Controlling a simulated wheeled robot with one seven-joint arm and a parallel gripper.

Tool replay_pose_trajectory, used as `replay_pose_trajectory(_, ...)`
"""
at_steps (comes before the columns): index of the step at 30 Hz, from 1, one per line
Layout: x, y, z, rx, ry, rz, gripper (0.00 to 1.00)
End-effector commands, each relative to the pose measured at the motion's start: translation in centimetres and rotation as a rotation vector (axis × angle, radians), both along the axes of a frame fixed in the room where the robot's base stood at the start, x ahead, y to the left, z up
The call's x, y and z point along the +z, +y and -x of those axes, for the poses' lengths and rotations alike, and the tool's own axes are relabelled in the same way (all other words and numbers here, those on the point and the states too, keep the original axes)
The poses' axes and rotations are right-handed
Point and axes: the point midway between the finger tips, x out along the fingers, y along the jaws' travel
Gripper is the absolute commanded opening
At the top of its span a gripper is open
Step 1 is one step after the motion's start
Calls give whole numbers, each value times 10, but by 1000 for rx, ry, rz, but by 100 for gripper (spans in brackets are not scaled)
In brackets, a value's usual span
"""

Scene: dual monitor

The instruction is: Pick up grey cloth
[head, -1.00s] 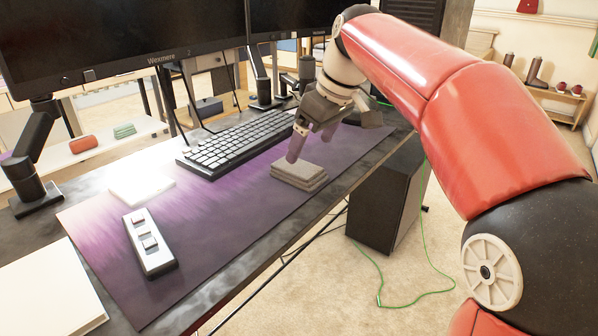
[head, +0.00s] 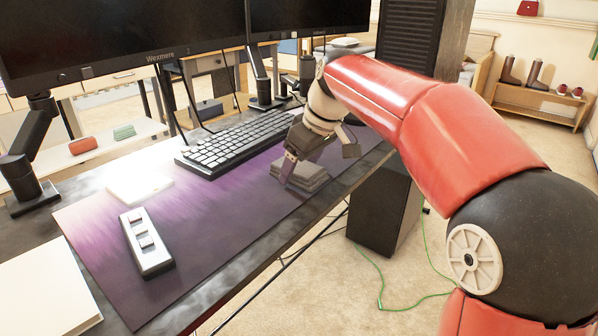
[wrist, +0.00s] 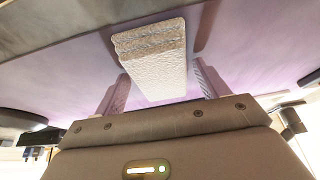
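The grey cloth (head: 313,180) is a folded, layered stack near the right end of the purple desk mat (head: 215,225). My gripper (head: 304,174) is low over it in the head view, with one finger at the cloth's left side. The other finger is hidden there. In the wrist view the cloth (wrist: 155,60) lies between the two spread fingers of my gripper (wrist: 161,74), with a gap on each side. The fingers are open and hold nothing.
A black keyboard (head: 237,145) lies left of the cloth. Two monitors (head: 110,40) stand behind it on arms. A white button box (head: 146,243) and a small white pad (head: 139,188) lie on the mat. A black computer tower (head: 382,210) stands below the desk's right edge.

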Motion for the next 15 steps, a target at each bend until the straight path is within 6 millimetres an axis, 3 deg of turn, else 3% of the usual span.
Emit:
replay_pose_trajectory(1, 0, 0, 0, 0, 0, 0, 66)
replay_pose_trajectory(7, 0, 0, 0, 0, 0, 0, 40)
replay_pose_trajectory(15, 2, 0, 0, 0, -1, 0, 39)
